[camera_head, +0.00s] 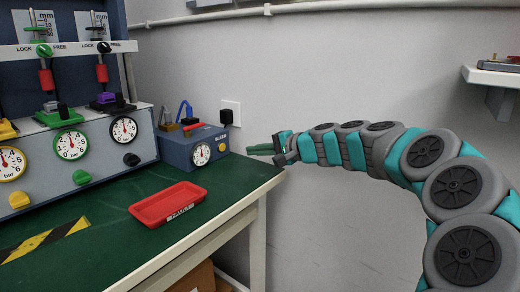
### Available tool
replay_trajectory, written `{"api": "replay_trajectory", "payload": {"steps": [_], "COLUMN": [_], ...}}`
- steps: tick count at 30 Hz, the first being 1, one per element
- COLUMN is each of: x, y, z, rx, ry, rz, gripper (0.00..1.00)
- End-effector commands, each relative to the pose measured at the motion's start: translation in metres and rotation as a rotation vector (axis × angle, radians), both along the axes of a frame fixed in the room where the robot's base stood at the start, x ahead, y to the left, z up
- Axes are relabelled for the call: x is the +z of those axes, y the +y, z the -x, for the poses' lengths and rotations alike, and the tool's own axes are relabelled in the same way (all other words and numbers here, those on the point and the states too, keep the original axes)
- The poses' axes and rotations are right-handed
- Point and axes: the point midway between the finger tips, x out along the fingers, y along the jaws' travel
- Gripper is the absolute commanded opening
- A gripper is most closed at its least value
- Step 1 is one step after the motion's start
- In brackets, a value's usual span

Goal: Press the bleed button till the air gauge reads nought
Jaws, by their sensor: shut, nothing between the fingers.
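A blue box (184,151) labelled BLEED stands at the back right of the green bench. A yellow round button (224,145) is on its front face, right of a small white air gauge (201,154). The gauge's needle is too small to read. My gripper (249,150) reaches in from the right, its fingers shut and empty. Its tips point left towards the box's right end, close to the yellow button. I cannot tell whether they touch it.
A red tray (168,204) lies on the green bench top (120,232). A test rig with several dials (71,144) and knobs fills the left. A black plug (227,117) sits in a wall socket behind the box. A wall shelf (492,77) is at the far right.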

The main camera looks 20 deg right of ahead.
Motion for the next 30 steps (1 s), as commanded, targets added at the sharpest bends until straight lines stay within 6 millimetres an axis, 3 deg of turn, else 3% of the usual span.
{"api": "replay_trajectory", "payload": {"steps": [9, 15, 30], "x": [-0.017, -0.016, -0.016], "y": [0.036, 0.05, 0.054], "z": [-0.048, -0.068, -0.075], "rx": [0.003, 0.001, -0.001], "ry": [0.001, 0.0, -0.002], "rz": [0.002, 0.001, 0.0], "gripper": [0.0, 0.0, 0.0]}}
